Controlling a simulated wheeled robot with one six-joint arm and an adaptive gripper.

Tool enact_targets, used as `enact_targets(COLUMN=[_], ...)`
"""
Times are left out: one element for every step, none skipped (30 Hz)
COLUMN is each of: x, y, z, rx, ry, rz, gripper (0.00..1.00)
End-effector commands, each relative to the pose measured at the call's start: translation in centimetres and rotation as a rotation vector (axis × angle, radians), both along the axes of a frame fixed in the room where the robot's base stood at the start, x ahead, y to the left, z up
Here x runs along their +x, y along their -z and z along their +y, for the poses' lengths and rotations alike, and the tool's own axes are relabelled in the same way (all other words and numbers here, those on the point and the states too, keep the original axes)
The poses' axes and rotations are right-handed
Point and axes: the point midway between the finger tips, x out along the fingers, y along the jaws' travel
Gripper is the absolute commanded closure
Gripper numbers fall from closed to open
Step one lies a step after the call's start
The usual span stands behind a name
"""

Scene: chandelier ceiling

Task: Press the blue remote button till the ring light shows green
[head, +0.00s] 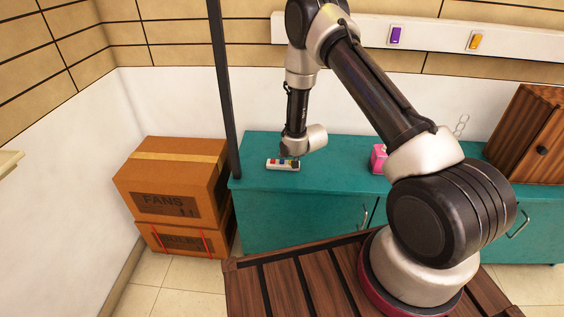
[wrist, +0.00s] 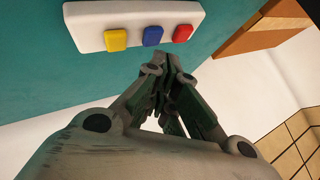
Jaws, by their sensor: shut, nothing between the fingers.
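The white remote (head: 283,168) lies on the teal cabinet top, below my wrist. In the wrist view the remote (wrist: 92,30) fills the upper left, with a yellow button (wrist: 115,40), the blue button (wrist: 152,36) in the middle and a red button (wrist: 183,34). My gripper (wrist: 163,62) is shut and empty. Its fingertips appear just beside the remote's edge, near the blue and red buttons. I cannot tell their height above it. In the head view my wrist hides the fingers. No ring light shows in either view.
The teal cabinet (head: 330,180) also holds a pink box (head: 378,158) and a brown wooden cabinet (head: 530,135). A dark post (head: 226,90) stands at the remote's left. Cardboard boxes (head: 172,185) are stacked left. Purple (head: 397,35) and orange (head: 475,41) switches sit on the wall.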

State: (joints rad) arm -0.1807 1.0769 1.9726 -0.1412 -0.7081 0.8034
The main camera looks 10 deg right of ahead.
Motion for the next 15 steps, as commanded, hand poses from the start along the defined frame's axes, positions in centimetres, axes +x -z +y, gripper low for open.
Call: enact_targets(x=[0.0,0.0,0.0,0.0,0.1,0.1,0.1,0.1,0.1,0.1,0.1,0.1,0.1,0.1,0.1], y=[0.0,0.0,-0.2,-0.3,-0.6,-0.9,-1.3,-1.6,-2.0,-2.2,-2.6,-3.0,-3.3,-3.6,-4.0], z=[0.0,0.0,0.0,0.0,0.0,0.0,0.0,0.0,0.0,0.0,0.0,0.0,0.0,0.0,0.0], rx=[0.0,0.0,0.0,0.0,0.0,0.001,0.001,0.001,0.001,0.0,0.0,0.0,0.0,0.001,0.001], ry=[0.0,0.0,0.0,0.0,0.0,0.0,0.001,0.001,0.0,0.0,0.0,0.0,0.0,0.0,0.0], rz=[0.0,0.0,-0.001,-0.001,-0.001,-0.003,-0.004,-0.004,-0.003,-0.001,-0.001,-0.001,-0.001,-0.003,-0.003], gripper=[1.0,1.0,1.0,1.0,1.0,1.0,1.0,1.0,1.0,1.0,1.0,1.0,1.0,1.0,1.0])
